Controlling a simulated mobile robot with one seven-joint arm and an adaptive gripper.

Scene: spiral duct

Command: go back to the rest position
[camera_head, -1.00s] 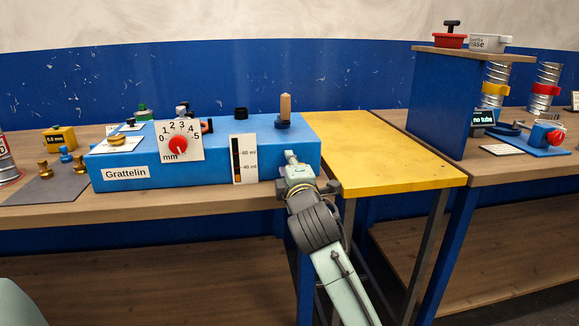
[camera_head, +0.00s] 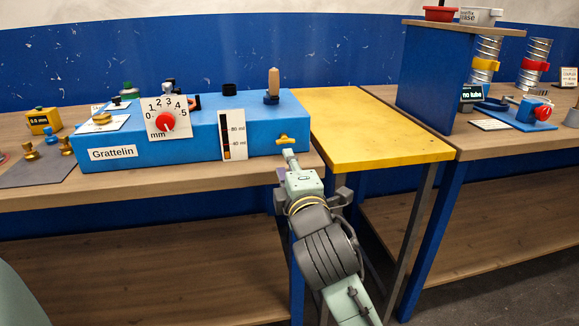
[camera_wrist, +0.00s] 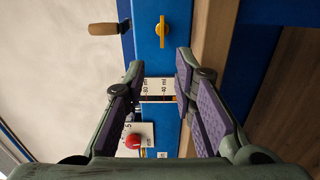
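My gripper (camera_wrist: 157,88) is open and empty in the wrist view, its purple-padded fingers spread wide. In the head view my gripper (camera_head: 288,156) is in front of the right end of the blue Grattelin machine (camera_head: 190,138), apart from it. A small yellow tap handle (camera_head: 285,139) sits on the machine's front just beyond my gripper. It also shows in the wrist view (camera_wrist: 161,31). The machine carries a 0–5 mm dial with a red knob (camera_head: 166,122), a ml gauge (camera_head: 232,134) and a wooden-handled lever (camera_head: 273,84).
A yellow table (camera_head: 375,130) stands right of the machine. Farther right, a bench holds a blue shelf (camera_head: 435,80), spiral ducts (camera_head: 486,55) and a blue device with a red knob (camera_head: 543,113). Brass pieces (camera_head: 32,150) lie at the left. The floor in front is clear.

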